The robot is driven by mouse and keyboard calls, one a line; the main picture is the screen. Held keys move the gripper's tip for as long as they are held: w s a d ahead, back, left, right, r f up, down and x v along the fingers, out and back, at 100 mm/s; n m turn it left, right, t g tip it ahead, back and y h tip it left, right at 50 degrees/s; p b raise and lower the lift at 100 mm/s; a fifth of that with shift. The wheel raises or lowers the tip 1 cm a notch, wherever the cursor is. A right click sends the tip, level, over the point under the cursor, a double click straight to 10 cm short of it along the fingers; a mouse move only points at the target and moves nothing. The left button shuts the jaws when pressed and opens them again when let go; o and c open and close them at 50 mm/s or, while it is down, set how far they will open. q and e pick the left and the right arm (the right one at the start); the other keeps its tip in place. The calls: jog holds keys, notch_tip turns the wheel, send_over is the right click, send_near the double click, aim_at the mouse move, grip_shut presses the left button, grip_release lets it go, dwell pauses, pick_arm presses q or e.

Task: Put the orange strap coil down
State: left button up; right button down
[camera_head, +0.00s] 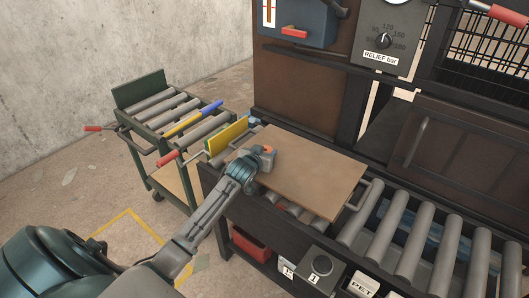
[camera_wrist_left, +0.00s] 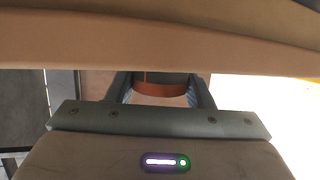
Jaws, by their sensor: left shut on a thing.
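My left gripper (camera_head: 268,152) is at the left part of a flat brown board (camera_head: 315,175), low against it in the head view. It is shut on the orange strap coil (camera_head: 268,149), of which only a small orange bit shows there. In the left wrist view the coil (camera_wrist_left: 160,89) is a curved orange-brown band between the two fingers of the gripper (camera_wrist_left: 160,95). Most of the coil is hidden by the gripper. I cannot tell whether the coil touches the board. My right gripper is not in view.
The board lies over a roller conveyor (camera_head: 405,235). A green roller cart (camera_head: 140,90) stands at the left, with a blue and yellow bar on it. A yellow panel (camera_head: 228,135) stands left of the board. A red bin (camera_head: 250,243) is below. Most of the board is clear.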

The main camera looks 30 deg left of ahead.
pick_arm(q)
jog(key=o, duration=0.7)
jog(key=shift+f, duration=0.15)
jog(key=o, duration=0.3)
jog(key=shift+o, duration=0.2)
jog(key=shift+r, duration=0.2)
jog(key=shift+s, duration=0.3)
jog(key=v, duration=1.1)
jog(key=shift+s+r, duration=0.15)
jog(key=shift+r, duration=0.05)
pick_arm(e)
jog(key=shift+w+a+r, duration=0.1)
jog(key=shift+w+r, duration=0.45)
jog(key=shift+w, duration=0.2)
pick_arm(q)
jog(key=shift+d+f, duration=0.1)
jog(key=shift+d, duration=0.1)
